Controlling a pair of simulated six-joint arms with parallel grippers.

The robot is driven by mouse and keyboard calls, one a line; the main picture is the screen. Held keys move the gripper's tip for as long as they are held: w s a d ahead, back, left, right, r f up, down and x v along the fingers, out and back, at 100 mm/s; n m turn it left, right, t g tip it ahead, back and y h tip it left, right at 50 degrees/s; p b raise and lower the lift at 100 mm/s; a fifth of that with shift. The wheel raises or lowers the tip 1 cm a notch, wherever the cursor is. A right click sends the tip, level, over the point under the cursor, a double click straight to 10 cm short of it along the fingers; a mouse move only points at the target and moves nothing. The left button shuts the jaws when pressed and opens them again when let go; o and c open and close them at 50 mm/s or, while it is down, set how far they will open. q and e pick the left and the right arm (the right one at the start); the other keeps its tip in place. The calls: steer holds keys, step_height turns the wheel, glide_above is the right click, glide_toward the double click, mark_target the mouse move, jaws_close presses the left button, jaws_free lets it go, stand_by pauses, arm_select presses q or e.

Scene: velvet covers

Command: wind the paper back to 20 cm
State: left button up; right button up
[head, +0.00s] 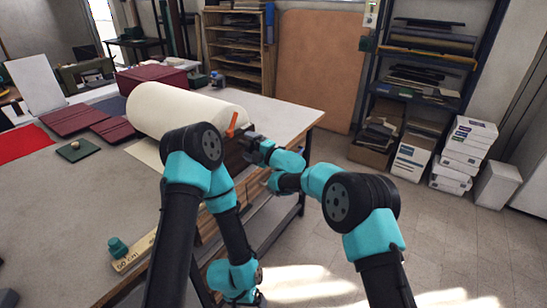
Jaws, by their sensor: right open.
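The cream paper roll (185,108) lies on the worktable, and a pale flap of paper (146,153) shows in front of it. An orange crank handle (232,124) stands at the roll's right end. My right gripper (247,143) is open beside that end, just below and right of the handle; I cannot tell if it touches anything. A pale measuring strip (138,252) with marks lies at the table's front, with a green knob (118,247) on its left end. My left arm crosses in front of the strip and hides part of the paper. My left gripper's fingers cannot be made out.
A red cloth (22,143) lies at far left. Shelves and white boxes (468,150) stand behind right. The grey tabletop at left front is mostly clear.

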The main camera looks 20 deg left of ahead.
steer(key=v, duration=1.6)
steer(key=shift+s+d, duration=0.15)
steer(key=shift+d, duration=0.15)
steer(key=s+d+f+m+t+h, duration=0.1)
steer(key=s+d+f+m+h, duration=0.15)
steer(key=d+f+m, duration=0.5)
steer(key=s+d+f+m+t+h, duration=0.1)
steer(key=d+f+m+h, duration=0.35)
steer(key=d+f, duration=0.5)
steer(key=s+d+f+m+t+h, duration=0.1)
steer(key=s+d+f+m+h, duration=0.15)
steer(key=d+f+m, duration=0.6)
steer(key=s+d+f+m+g+h, duration=0.2)
steer(key=s+d+m, duration=0.4)
steer(key=s+d, duration=0.3)
steer(key=s+d+f+m+g+h, duration=0.3)
steer(key=s+d+f+m, duration=0.3)
steer(key=s, duration=1.1)
steer(key=d+m+g, duration=0.1)
steer(key=d, duration=0.1)
steer(key=shift+s+d+f+g, duration=0.2)
steer(key=shift+s+d+g, duration=0.15)
steer(key=shift+s+g, duration=0.05)
